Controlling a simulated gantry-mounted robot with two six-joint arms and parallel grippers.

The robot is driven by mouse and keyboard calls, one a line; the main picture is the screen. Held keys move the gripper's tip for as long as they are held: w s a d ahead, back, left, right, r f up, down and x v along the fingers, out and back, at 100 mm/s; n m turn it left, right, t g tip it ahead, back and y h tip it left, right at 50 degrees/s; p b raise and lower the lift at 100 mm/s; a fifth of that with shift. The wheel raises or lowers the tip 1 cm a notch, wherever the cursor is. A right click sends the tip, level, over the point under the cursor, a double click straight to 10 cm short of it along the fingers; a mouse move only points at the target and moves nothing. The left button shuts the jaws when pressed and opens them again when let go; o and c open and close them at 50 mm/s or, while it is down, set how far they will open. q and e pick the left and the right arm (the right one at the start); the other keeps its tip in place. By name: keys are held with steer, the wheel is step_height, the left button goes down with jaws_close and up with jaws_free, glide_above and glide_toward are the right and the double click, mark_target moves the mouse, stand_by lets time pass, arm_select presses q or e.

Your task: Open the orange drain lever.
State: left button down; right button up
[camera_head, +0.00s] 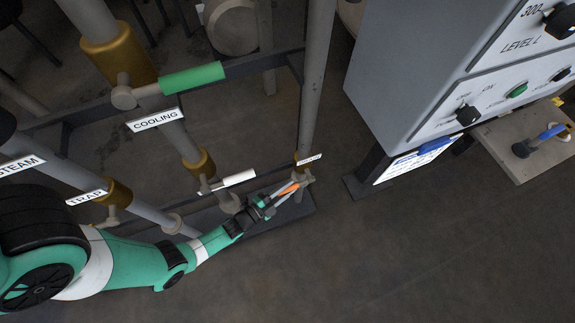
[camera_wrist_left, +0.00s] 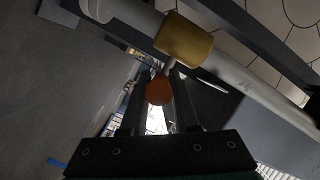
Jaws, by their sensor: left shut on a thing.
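The orange drain lever (camera_head: 288,188) is a short handle low on the rightmost upright pipe in the head view, below a brass fitting and a small white label. My left gripper (camera_head: 279,193) reaches it from the left and is shut on it. In the left wrist view the lever's round orange end (camera_wrist_left: 159,91) sits between the two dark fingers of the gripper (camera_wrist_left: 158,100), with the brass valve body (camera_wrist_left: 184,40) just beyond. The fingers partly cover the lever in the head view. My right gripper is not in view.
A white lever (camera_head: 228,182) sits left of the gripper. A green lever (camera_head: 192,78) is higher up near the COOLING label (camera_head: 155,120). A grey control cabinet (camera_head: 405,75) stands to the right. The floor in front is clear.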

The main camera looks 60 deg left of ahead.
arm_select(q)
steer(key=c, duration=0.7)
jaws_free()
steer(key=shift+s, duration=0.1)
steer(key=shift+s+r, duration=0.1)
steer(key=shift+s, duration=0.2)
steer(key=shift+p+v, duration=1.65)
steer(key=shift+v, duration=3.8)
steer(key=shift+d, duration=0.1)
